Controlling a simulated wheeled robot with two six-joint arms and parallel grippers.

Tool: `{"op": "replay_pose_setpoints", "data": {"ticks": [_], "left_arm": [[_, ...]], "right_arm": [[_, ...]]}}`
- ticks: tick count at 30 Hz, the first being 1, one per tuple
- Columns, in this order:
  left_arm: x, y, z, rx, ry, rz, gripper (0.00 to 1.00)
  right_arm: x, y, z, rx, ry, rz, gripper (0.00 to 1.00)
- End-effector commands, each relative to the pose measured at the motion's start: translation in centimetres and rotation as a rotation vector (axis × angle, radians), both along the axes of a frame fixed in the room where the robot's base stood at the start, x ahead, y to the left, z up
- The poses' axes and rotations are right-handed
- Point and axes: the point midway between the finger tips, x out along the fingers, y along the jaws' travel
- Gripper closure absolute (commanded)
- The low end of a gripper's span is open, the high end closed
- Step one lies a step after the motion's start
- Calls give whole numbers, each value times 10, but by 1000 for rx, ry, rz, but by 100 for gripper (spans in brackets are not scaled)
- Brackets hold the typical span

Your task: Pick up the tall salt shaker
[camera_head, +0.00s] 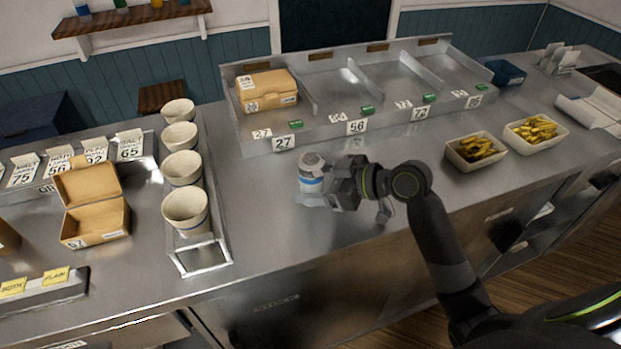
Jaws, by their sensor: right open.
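A salt shaker (310,172) with a pale grey top and a blue band stands upright on the steel counter, near the middle of the view. My right gripper (318,192) reaches in from the right, low over the counter, with its jaws open at the shaker. The wrist hides the shaker's right edge, and I cannot tell whether the fingers touch it. My left gripper is not in view.
A rack of several white cups (186,209) and an open cardboard box (95,210) stand to the left. A numbered steel bay unit (310,127) with a closed box (267,90) stands behind. Two trays of fries (475,150) sit to the right. The counter's front middle is clear.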

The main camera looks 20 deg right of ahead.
Motion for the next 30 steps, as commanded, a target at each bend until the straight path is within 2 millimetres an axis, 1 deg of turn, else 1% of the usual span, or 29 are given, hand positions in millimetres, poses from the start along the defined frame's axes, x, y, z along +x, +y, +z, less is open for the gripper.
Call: {"op": "replay_pose_setpoints", "data": {"ticks": [3, 11, 14, 26, 30], "left_arm": [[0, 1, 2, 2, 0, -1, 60], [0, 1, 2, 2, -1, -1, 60], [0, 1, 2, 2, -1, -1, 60], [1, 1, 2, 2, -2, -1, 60], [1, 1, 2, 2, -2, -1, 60]], "right_arm": [[4, 5, -2, 0, 0, 0, 29], [5, 6, -4, -1, 0, 0, 29], [5, 6, -4, -1, 0, 0, 40], [5, 6, -4, -1, 0, 0, 92], [5, 6, -3, 0, -2, 1, 93]]}}
